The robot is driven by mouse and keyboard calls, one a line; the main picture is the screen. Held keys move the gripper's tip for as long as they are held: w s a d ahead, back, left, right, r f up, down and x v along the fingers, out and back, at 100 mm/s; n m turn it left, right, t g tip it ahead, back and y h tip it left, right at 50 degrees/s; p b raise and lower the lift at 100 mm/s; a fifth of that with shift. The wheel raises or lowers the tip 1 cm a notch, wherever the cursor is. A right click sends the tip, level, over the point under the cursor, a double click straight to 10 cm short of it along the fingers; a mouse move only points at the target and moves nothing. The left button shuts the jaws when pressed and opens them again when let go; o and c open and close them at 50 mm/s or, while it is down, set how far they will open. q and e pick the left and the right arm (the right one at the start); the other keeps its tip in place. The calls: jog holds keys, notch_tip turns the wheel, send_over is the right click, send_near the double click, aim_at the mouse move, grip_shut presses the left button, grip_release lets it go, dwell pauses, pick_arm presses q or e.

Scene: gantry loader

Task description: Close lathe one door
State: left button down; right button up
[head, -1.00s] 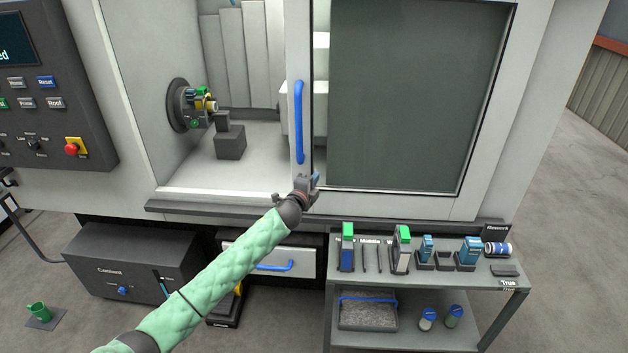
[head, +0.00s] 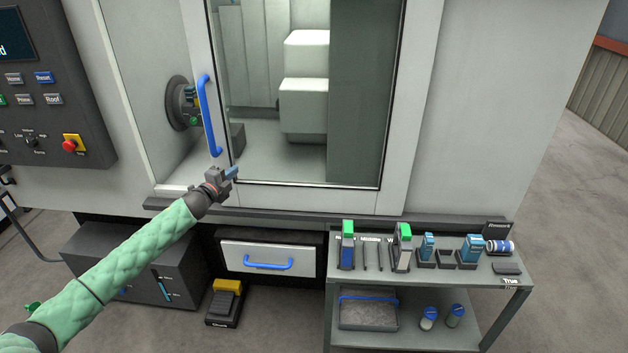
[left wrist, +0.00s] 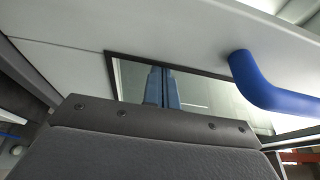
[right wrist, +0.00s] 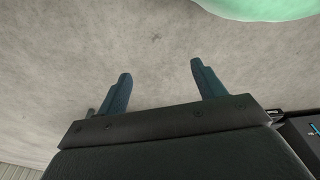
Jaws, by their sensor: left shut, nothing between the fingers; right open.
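The lathe door (head: 397,120) is a pale sliding frame with a glass window and a vertical blue handle (head: 209,116) on its left edge. It is partly closed, with an opening left of the handle where the chuck (head: 180,103) shows. My left gripper (head: 232,173) is shut and empty, just below and right of the handle's lower end, against or close to the door's lower left corner. In the left wrist view its fingers (left wrist: 162,88) are together before the glass, with the handle (left wrist: 262,88) to their right. My right gripper (right wrist: 160,88) is open and empty over bare floor.
A control panel (head: 40,90) with a red emergency button is left of the opening. A tool cart (head: 515,290) with holders stands at the lower right. A drawer (head: 300,263) and a yellow foot pedal (head: 226,290) are below the door. Floor at right is clear.

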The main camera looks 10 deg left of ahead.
pick_arm(q)
jog(key=a+b, duration=0.6)
jog(key=a, duration=2.2)
jog(key=shift+s, duration=0.45)
pick_arm(e)
jog(key=w+a+r, duration=0.2)
jog(key=r, duration=0.7)
jog(key=w+a+r, duration=0.1)
jog(key=w+r, duration=0.1)
jog(key=r, duration=0.6)
jog(key=shift+w+a+r+g, duration=0.3)
jog(key=shift+a+r, duration=0.05)
jog(key=shift+a, duration=0.05)
pick_arm(q)
jog(key=shift+a+r, duration=0.15)
jog(key=shift+a, duration=0.05)
jog(key=shift+d, duration=0.15)
